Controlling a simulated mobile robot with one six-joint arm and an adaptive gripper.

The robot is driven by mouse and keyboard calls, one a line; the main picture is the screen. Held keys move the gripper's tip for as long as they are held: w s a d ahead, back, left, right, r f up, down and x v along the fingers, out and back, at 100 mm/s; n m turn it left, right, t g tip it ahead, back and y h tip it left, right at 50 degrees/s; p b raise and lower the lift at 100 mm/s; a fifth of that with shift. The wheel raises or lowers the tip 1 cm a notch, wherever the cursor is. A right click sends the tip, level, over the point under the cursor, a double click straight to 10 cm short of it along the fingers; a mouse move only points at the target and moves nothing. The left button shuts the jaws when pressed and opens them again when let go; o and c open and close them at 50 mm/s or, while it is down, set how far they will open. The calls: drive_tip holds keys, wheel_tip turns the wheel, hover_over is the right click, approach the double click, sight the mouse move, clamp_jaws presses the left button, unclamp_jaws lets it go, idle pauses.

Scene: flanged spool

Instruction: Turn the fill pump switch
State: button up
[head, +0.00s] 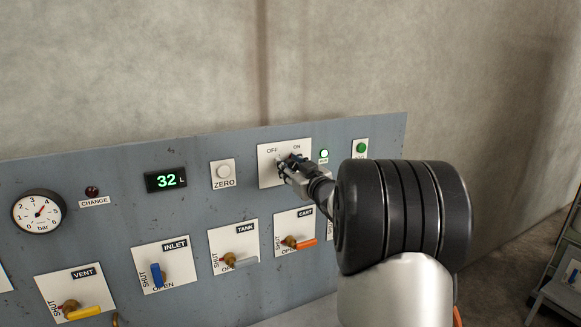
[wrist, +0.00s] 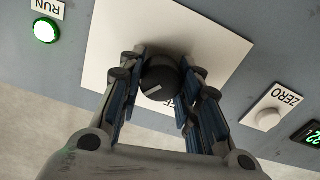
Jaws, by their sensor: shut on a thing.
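The switch is a round black knob (wrist: 160,78) with a pale pointer line, on a white plate (head: 266,172) marked OFF and ON. My gripper (wrist: 158,88) is at the plate, with one finger on each side of the knob, shut on it. In the head view my gripper (head: 290,164) reaches the plate from the right and hides most of the knob. The wrist view is turned, and the fingers cover most of the lettering, so I cannot tell which mark the pointer faces.
A lit green RUN lamp (wrist: 45,31) and a green button (head: 361,148) are right of the plate in the head view. The ZERO button (head: 223,171) and a display reading 32 L (head: 166,180) are left. Valve levers, including the blue INLET lever (head: 158,275), line the panel below.

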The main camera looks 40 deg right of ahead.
drive_tip(key=shift+f+n+b, duration=0.1)
drive_tip(key=shift+n+b, duration=0.2)
drive_tip(key=shift+b, duration=0.05)
drive_tip(key=shift+c, duration=0.3)
drive_tip(key=shift+n+b, duration=0.9)
drive_tip(key=n+b, duration=0.3)
drive_tip(key=n, duration=0.1)
drive_tip(key=shift+a+f+n, duration=0.1)
drive_tip(key=shift+f+n, duration=0.05)
drive_tip(key=shift+n, duration=0.15)
drive_tip(key=n+b, duration=0.3)
drive_tip(key=n, duration=0.1)
drive_tip(key=shift+n+b, duration=0.9)
drive_tip(key=shift+n, duration=0.7)
drive_tip(key=o, duration=1)
drive_tip(key=shift+o, duration=0.2)
